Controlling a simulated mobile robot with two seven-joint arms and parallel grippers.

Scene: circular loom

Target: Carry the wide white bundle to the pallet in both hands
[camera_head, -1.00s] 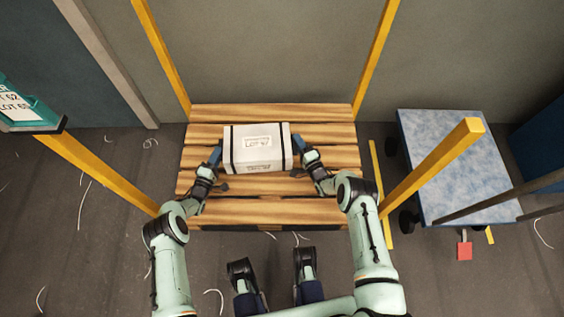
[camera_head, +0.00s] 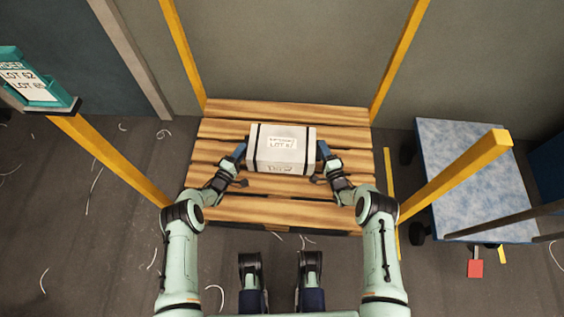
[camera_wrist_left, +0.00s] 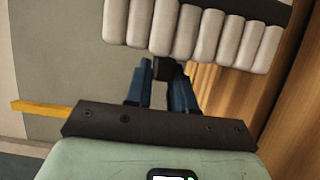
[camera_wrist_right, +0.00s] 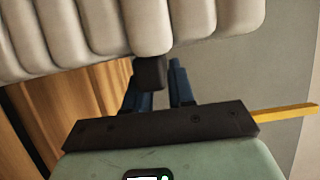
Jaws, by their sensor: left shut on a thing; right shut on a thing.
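The wide white bundle (camera_head: 283,155) has dark straps near its ends and a label reading LOT on top. In the head view it is over the slatted wooden pallet (camera_head: 250,211); I cannot tell whether it touches the slats. My left gripper (camera_head: 240,152) is shut on its left end and my right gripper (camera_head: 323,152) on its right end. In the left wrist view the blue fingers (camera_wrist_left: 165,75) close around a dark tab below the bundle's rolled side (camera_wrist_left: 190,30). The right wrist view shows the same kind of grip (camera_wrist_right: 155,78) beside the bundle (camera_wrist_right: 120,25).
Yellow posts (camera_head: 110,160) stand around the pallet, with another at the right (camera_head: 455,175). A blue-topped cart (camera_head: 465,170) stands to the right. A teal order board (camera_head: 35,80) is at the left. Pale thread scraps lie on the floor. A wall stands behind the pallet.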

